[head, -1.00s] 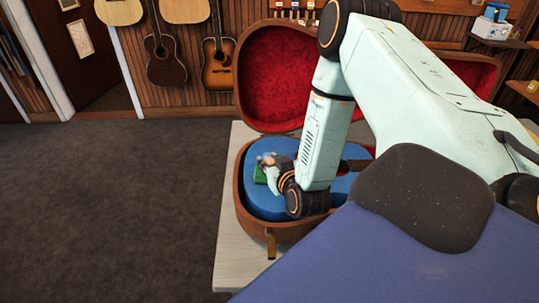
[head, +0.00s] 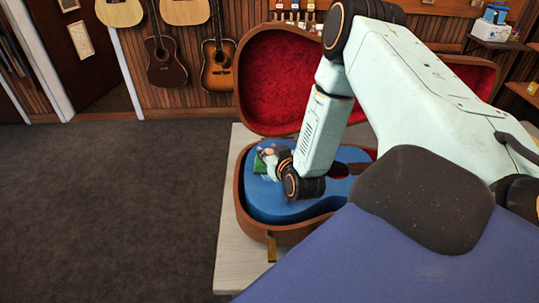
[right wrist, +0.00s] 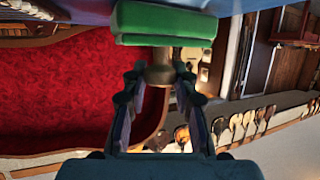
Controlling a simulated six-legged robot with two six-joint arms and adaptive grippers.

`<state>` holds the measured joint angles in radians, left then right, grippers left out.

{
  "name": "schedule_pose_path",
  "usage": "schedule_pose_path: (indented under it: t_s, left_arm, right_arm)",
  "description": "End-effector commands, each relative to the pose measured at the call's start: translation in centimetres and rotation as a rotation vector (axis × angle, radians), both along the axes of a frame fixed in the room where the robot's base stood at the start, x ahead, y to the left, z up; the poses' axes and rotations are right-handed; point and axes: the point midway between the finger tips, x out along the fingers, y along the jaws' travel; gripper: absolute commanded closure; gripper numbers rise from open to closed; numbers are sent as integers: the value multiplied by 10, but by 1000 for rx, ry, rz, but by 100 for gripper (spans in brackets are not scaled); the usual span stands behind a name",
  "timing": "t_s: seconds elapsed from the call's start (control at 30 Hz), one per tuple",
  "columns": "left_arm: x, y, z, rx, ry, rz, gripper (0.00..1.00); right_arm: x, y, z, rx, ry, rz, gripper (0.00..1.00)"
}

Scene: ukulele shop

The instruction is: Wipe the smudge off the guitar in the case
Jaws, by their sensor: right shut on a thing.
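A blue guitar (head: 268,206) lies in the open brown case (head: 240,208) with red lining. My right gripper (head: 270,164) is over the wide body of the guitar. It is shut on the handle of a green wiping pad (head: 260,168). In the right wrist view the green pad (right wrist: 165,22) spans the top, and its tan knob (right wrist: 160,72) sits between the fingers of my right gripper (right wrist: 158,78). The pad is at the blue surface; I cannot tell if it touches. I see no smudge; my arm hides part of the guitar. My left gripper is not in view.
The case stands on a pale table (head: 226,255), its red-lined lid (head: 280,80) raised behind the guitar. Guitars (head: 218,68) hang on the wood wall. Dark carpet (head: 110,210) to the left is clear.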

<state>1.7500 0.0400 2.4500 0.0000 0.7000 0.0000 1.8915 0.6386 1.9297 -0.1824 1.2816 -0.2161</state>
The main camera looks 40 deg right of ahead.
Motion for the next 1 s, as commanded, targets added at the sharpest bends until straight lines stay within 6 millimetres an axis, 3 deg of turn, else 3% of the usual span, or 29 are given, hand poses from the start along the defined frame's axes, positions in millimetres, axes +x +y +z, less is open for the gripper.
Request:
schedule_pose_path:
  t_s: [1.0]
  left_arm:
    - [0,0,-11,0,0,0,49]
  right_arm:
    - [42,-36,-4,-1,0,-2,100]
